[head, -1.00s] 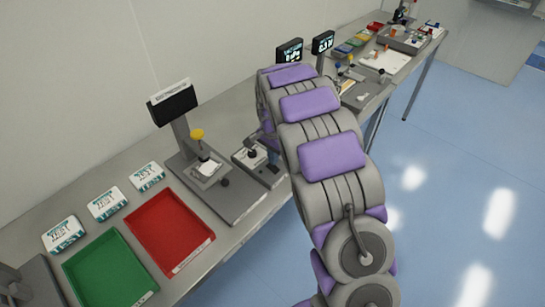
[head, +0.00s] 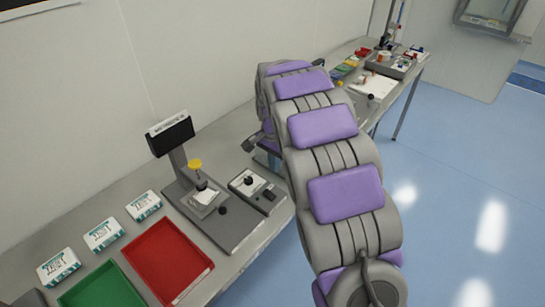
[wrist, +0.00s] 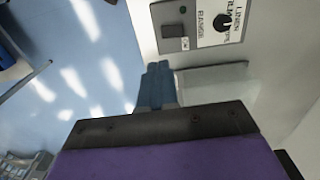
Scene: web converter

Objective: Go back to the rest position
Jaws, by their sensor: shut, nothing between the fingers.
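My gripper (wrist: 157,88) shows in the wrist view as two blue fingers side by side, shut with nothing between them. It is in the air over the table's edge, close to the small grey control box (wrist: 205,25) with a black knob and printed dial. In the head view my large grey and purple arm hides most of the gripper. The same control box (head: 258,192) stands there on the table, just left of my arm. The fingers look apart from it.
A test stand (head: 190,190) with a yellow knob and dark display stands left of the box. A red tray (head: 168,262), a green tray (head: 103,290) and three white-teal boxes (head: 103,234) are nearer. Another cluttered table (head: 372,105) lies beyond. The blue floor (head: 455,180) at right is clear.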

